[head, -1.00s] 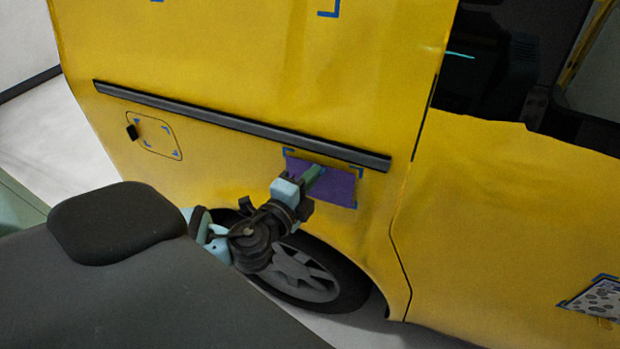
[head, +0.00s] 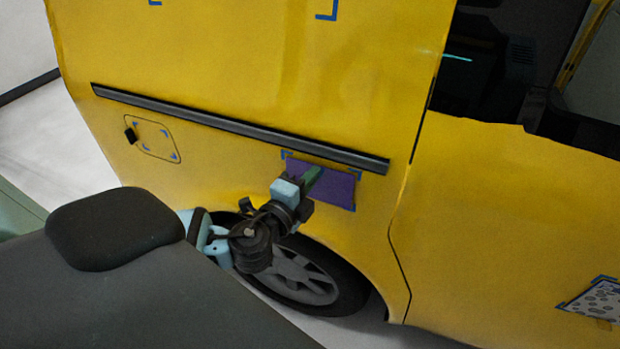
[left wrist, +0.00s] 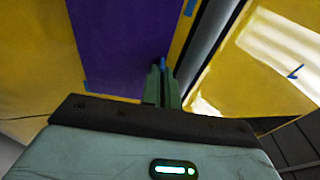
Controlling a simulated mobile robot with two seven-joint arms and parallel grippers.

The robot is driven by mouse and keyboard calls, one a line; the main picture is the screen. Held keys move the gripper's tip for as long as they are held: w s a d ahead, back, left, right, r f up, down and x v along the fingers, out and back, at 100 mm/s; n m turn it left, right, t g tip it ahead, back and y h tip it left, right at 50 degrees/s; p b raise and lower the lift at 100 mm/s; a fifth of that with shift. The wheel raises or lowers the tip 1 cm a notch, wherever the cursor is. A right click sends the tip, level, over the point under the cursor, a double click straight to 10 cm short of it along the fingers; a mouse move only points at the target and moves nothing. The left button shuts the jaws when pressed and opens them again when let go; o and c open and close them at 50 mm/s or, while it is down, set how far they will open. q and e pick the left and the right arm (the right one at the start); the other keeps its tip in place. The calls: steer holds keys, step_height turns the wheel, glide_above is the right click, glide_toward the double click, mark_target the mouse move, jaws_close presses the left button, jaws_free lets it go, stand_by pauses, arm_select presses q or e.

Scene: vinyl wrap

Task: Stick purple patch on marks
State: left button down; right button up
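The purple patch (head: 333,188) is at the yellow van side, below the black trim strip and above the wheel. Blue corner marks (head: 369,170) show around it, and its face looks roughly lined up with them. My left gripper (head: 312,178) is at the upper part of the patch, with its green fingers together. In the left wrist view the fingers (left wrist: 162,85) overlap the purple patch (left wrist: 115,45) near its edge by the trim. I cannot tell whether they pinch the patch or only touch it. My right gripper is not in view.
The black trim strip (head: 240,126) runs just above the patch. The wheel (head: 305,280) is below my left arm. Other blue marks show on the fuel flap (head: 155,138) and the upper panel (head: 328,14). A spotted patch (head: 597,298) is on the door at right.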

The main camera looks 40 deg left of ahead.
arm_select(q)
steer(key=shift+w+a, duration=0.1)
steer(key=shift+w, duration=0.2)
stand_by(1.4)
steer(key=c, duration=1.6)
jaws_free()
steer(key=shift+s+d+b, duration=0.2)
steer(key=shift+s, duration=1.75)
steer(key=shift+s+d+b, duration=0.15)
steer(key=shift+s+b, duration=0.05)
steer(key=shift+s, duration=1.75)
